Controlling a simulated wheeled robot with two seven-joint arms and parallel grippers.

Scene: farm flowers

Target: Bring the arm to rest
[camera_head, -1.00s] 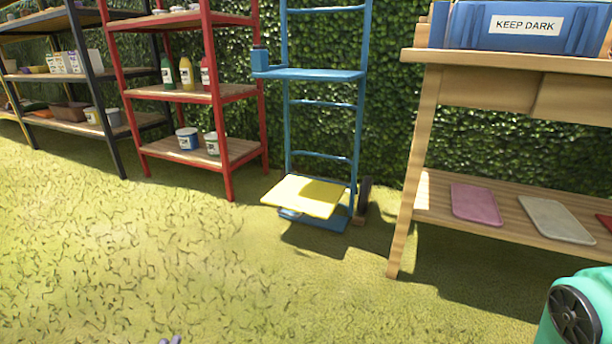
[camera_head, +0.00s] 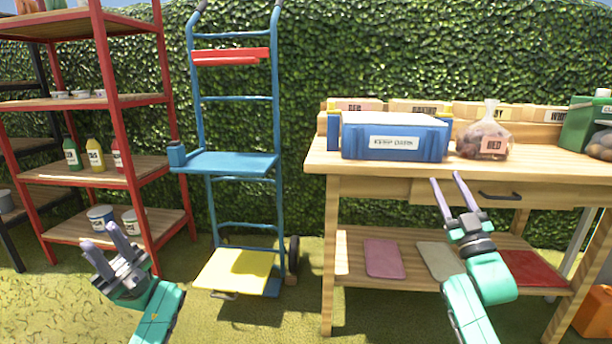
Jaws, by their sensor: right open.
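My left gripper (camera_head: 98,236) is at the lower left of the head view, its two purple-grey fingers pointing up and apart. Nothing shows between them. It appears in front of the lower part of the red shelf. My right gripper (camera_head: 446,179) is in front of the wooden table, fingers pointing up, open and empty. Its fingertips show against the table's front edge, below the blue box. Both green forearms come up from the bottom edge of the picture, and the arms lower down are out of view.
A wooden table (camera_head: 372,186) holds a blue box (camera_head: 360,150), a bag of potatoes (camera_head: 484,138) and a green crate (camera_head: 578,128). A blue hand truck (camera_head: 225,163) and a red shelf (camera_head: 108,100) stand left. An orange container (camera_head: 597,314) is at lower right. Open grass lies front left.

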